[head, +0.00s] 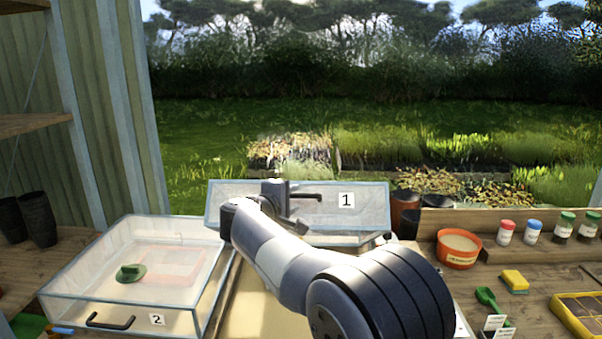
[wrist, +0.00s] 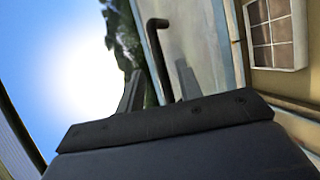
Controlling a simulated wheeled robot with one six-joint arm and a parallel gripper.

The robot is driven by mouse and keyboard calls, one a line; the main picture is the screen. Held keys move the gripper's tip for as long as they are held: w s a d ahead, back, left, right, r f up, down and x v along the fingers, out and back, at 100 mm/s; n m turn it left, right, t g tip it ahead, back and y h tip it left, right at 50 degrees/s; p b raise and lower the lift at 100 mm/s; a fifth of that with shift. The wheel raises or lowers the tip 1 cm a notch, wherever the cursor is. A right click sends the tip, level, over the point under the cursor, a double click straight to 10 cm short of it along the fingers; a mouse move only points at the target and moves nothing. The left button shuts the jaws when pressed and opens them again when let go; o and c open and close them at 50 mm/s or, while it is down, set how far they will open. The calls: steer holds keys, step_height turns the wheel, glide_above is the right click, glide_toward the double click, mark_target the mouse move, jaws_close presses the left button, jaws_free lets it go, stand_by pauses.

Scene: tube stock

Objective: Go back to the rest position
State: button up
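In the wrist view, my gripper's two dark fingers (wrist: 158,78) stand apart. The handle (wrist: 152,55) shows between them in the picture; I cannot tell whether they touch it. No held object shows. My arm reaches across the middle of the head view and hides part of the bench and drawer 1's lower side.
On the right are an orange pot (head: 458,260), several jars, a yellow sponge (head: 515,281), a green scoop (head: 487,297) and a yellow-framed tray (head: 566,317). Dark pots (head: 38,219) stand far left.

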mark_target(298, 195)
steer(key=p+x, duration=0.1)
steer(key=x, duration=0.3)
steer(key=shift+w, duration=0.15)
steer(key=shift+w+d+f, duration=0.1)
steer(key=shift+f, duration=0.2)
steer(key=shift+s+f, duration=0.2)
steer(key=shift+s, duration=0.35)
steer(key=shift+w, duration=0.1)
steer(key=shift+d, duration=0.1)
